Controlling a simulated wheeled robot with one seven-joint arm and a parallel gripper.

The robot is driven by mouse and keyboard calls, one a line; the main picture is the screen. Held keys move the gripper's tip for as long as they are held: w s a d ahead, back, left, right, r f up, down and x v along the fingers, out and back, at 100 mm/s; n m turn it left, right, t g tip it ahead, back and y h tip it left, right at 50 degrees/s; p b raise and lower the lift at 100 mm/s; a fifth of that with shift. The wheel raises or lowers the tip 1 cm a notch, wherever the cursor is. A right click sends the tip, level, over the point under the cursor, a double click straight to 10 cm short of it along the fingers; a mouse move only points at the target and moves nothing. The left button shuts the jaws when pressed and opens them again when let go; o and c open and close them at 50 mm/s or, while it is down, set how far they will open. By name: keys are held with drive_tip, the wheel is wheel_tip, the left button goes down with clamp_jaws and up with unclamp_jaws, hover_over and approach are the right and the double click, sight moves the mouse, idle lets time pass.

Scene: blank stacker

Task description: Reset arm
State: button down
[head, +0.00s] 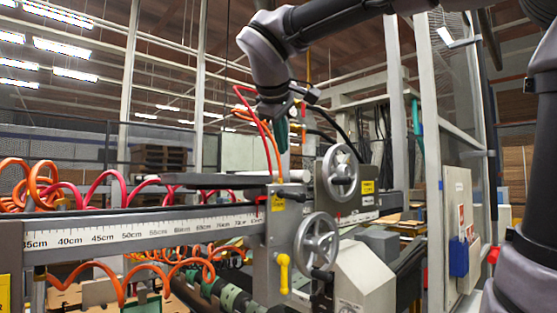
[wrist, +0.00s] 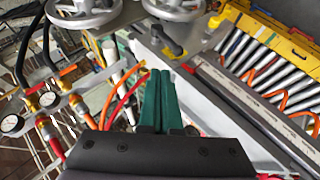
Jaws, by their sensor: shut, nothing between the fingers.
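My gripper (wrist: 160,76) shows in the wrist view as two green fingers lying close together, with nothing between them. In the head view my arm reaches in from the top right, and the green fingers (head: 282,132) point down above the machine, partly hidden by my wrist and the hoses. The gripper looks apart from the machine's surfaces, though hoses pass close beside it.
The stacker has a ruler rail (head: 140,231), two handwheels (head: 340,172) and a yellow lever (head: 284,273). Orange and red coiled hoses (head: 100,190) run along the rail. Gauges (wrist: 48,98) sit left in the wrist view. A blue box (head: 459,257) hangs on the right panel.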

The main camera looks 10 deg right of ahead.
drive_tip(key=s+d+f+m+g+y, duration=0.1)
drive_tip(key=s+d+f+m+y, duration=0.1)
drive_tip(key=s+d+f+m, duration=0.2)
drive_tip(key=s+d+f+m+g+y, duration=0.1)
drive_tip(key=s+d+f+m+y, duration=0.1)
drive_tip(key=s+d+f+m, duration=0.3)
drive_tip(key=d+f+m, duration=0.4)
drive_tip(key=d+f, duration=0.3)
drive_tip(key=f, duration=0.3)
drive_tip(key=shift+s+d+f+m+y, duration=0.15)
drive_tip(key=shift+d+f+m+y, duration=0.1)
drive_tip(key=shift+m+y, duration=0.15)
drive_tip(key=shift+a, duration=0.1)
